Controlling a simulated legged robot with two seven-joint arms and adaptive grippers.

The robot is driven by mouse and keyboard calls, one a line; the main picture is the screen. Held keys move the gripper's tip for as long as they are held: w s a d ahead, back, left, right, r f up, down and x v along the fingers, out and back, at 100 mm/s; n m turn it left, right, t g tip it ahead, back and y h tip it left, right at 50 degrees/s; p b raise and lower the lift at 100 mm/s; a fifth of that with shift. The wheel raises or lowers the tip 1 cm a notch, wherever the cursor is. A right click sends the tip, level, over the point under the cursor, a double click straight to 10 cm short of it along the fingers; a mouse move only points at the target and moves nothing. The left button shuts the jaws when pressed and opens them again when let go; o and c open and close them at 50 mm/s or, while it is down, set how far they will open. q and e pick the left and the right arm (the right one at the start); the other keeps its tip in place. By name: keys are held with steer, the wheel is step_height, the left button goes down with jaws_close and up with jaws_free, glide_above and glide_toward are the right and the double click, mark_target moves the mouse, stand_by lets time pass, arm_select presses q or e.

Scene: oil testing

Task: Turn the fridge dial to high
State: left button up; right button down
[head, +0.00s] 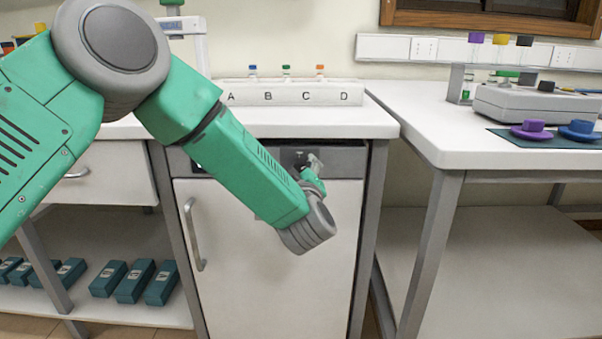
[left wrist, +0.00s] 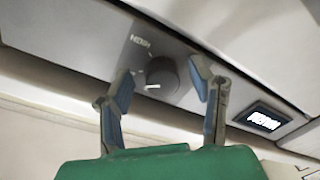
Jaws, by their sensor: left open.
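The fridge (head: 235,235) is a white-doored unit under the counter, with a grey panel along its top. In the left wrist view its dark round dial (left wrist: 163,75) sits on that panel, with the word HIGH printed beside it and a pale mark on its face. My left gripper (head: 312,162) is at the panel in the head view. In the left wrist view the left gripper (left wrist: 162,82) is open, with one finger on each side of the dial; I cannot tell whether either finger touches it. The arm hides part of the panel and door. My right gripper is not in view.
A lit display (left wrist: 263,119) is on the panel beside the dial. The fridge handle (head: 194,235) stands out at the door's left. A labelled rack (head: 290,95) with small vials stands on the counter above. Another table (head: 490,145) is at right.

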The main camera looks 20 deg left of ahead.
arm_select(q)
steer(key=shift+d, duration=0.1)
steer(key=shift+c, duration=1.3)
steer(key=c, duration=0.6)
jaws_close()
steer(key=shift+a, duration=0.25)
